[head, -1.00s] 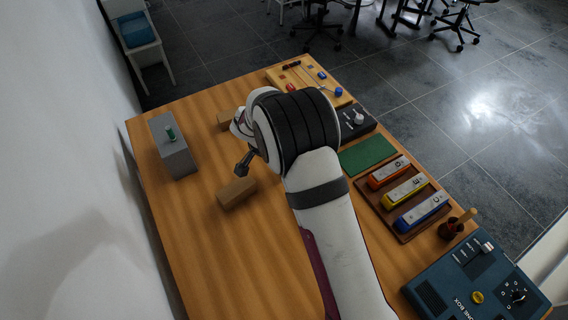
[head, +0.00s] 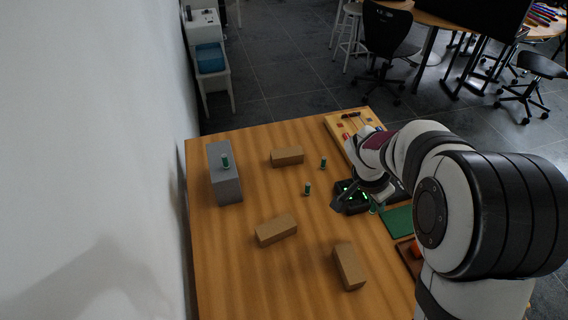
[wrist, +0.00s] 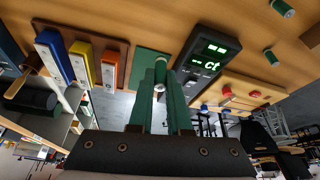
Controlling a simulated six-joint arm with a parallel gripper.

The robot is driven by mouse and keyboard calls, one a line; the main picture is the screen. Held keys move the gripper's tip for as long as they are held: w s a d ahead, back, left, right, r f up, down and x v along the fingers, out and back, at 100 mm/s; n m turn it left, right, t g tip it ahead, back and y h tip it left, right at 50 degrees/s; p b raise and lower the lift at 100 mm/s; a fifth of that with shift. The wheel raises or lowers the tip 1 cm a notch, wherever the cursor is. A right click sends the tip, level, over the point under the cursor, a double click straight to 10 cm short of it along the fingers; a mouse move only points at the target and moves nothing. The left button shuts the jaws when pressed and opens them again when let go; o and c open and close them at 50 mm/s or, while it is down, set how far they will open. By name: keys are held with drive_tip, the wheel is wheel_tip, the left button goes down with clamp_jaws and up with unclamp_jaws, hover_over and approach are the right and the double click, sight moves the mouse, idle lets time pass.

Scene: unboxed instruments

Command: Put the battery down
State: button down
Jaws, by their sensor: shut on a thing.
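My gripper (wrist: 161,88) is shut on a small green battery with a pale end (wrist: 160,76), which sits between the fingertips in the wrist view. In the head view my gripper is at the right of the table beside the black meter (head: 352,197), partly hidden by my wrist. The held battery (head: 374,208) barely shows there, near the green mat (head: 398,220). In the wrist view the meter (wrist: 208,57) has a lit green display, right of the battery. Other green batteries stand on the table (head: 307,189), farther back (head: 323,163), and on the grey block (head: 225,160).
Three brown blocks (head: 287,157) (head: 277,230) (head: 349,266) lie on the table. A wooden board with coloured parts (head: 345,130) is at the back.

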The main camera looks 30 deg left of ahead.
drive_tip(key=w+a+r+n+y, duration=0.15)
drive_tip(key=w+a+n, duration=0.3)
drive_tip(key=a, duration=0.65)
drive_tip(key=n+g+y, duration=0.2)
drive_tip(key=n+y, duration=0.3)
drive_tip(key=n, duration=0.9)
approach(218, 160)
drive_tip(key=shift+w+a+r, duration=0.1)
drive_tip(key=shift+w+a, duration=0.1)
drive_tip(key=shift+w, duration=0.35)
drive_tip(key=shift+w+a+r, duration=0.1)
drive_tip(key=shift+w+a, duration=0.15)
drive_tip(key=shift+w, duration=0.25)
drive_tip(key=shift+s+a+n, duration=0.25)
drive_tip(key=shift+s+a, duration=0.15)
drive_tip(key=shift+s, duration=0.15)
drive_tip(key=shift+s+f, duration=0.15)
drive_tip(key=shift+f, duration=2.3)
drive_tip(key=c, duration=0.9)
unclamp_jaws()
drive_tip(key=shift+f, duration=0.15)
drive_tip(key=shift+o, duration=0.2)
